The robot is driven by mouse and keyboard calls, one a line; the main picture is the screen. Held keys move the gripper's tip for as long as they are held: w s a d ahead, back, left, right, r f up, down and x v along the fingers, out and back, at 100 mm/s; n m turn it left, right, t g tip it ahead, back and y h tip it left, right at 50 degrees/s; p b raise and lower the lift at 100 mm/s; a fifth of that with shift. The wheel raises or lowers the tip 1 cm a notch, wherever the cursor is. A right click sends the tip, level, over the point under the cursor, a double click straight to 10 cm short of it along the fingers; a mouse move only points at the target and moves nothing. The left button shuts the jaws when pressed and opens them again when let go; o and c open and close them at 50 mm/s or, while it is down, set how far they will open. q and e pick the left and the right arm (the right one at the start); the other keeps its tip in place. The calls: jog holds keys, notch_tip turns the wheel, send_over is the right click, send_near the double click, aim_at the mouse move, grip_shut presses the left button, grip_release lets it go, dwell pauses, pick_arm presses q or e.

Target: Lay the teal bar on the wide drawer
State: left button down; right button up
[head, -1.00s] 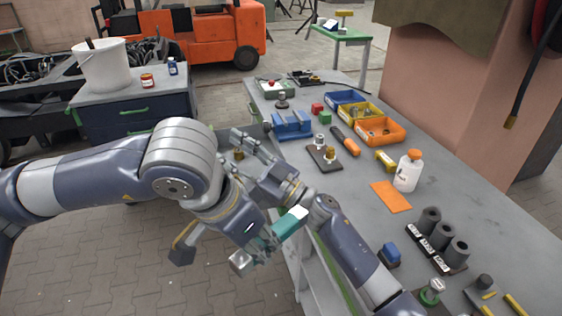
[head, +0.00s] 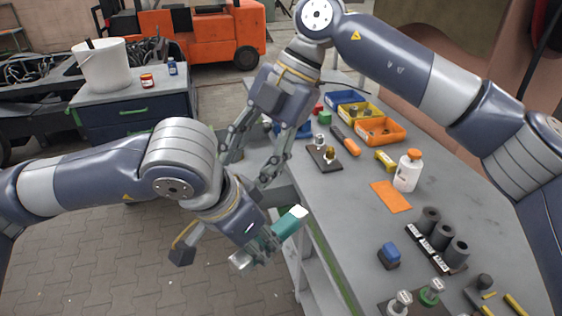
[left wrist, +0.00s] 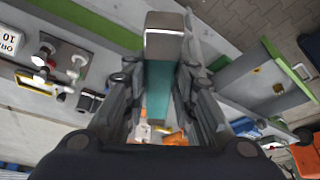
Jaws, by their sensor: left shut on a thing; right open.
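The teal bar (head: 287,225) has pale metal ends. My left gripper (head: 262,243) is shut on it and holds it in the air beside the workbench's near left edge. In the left wrist view the bar (left wrist: 158,85) runs lengthwise between the fingers. An open grey drawer (left wrist: 240,82) with a green edge shows at right there, with a small brass-coloured piece in it. I cannot tell for sure whether it is the wide drawer. In the head view the arms largely hide it. My right gripper (head: 247,168) is open and empty, pointing down above that area.
The grey workbench (head: 345,225) holds blue, yellow and orange bins (head: 380,131), a white bottle (head: 408,172), an orange sheet (head: 391,196) and dark cylinders on a rack (head: 440,237). A dark blue cabinet (head: 140,115) with a white bucket (head: 103,65) stands at back left.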

aim_at(280, 219)
pick_arm(q)
jog(key=shift+s+a, duration=0.1)
jog(key=shift+a, duration=0.05)
pick_arm(e)
jog(key=s+d+m+t+h, duration=0.2)
jog(key=d+h, duration=0.3)
jog(key=shift+t, duration=0.3)
jog(key=f, duration=1.1)
jog(key=shift+w, duration=0.2)
jog(key=shift+a, duration=0.1)
grip_shut()
pick_arm(q)
jog(key=c, duration=1.2)
grip_release()
jog(key=shift+d, duration=0.25)
jog(key=shift+c, duration=0.2)
pick_arm(e)
jog(key=shift+a, duration=0.1)
pick_arm(q)
jog(key=shift+a+r, duration=0.15)
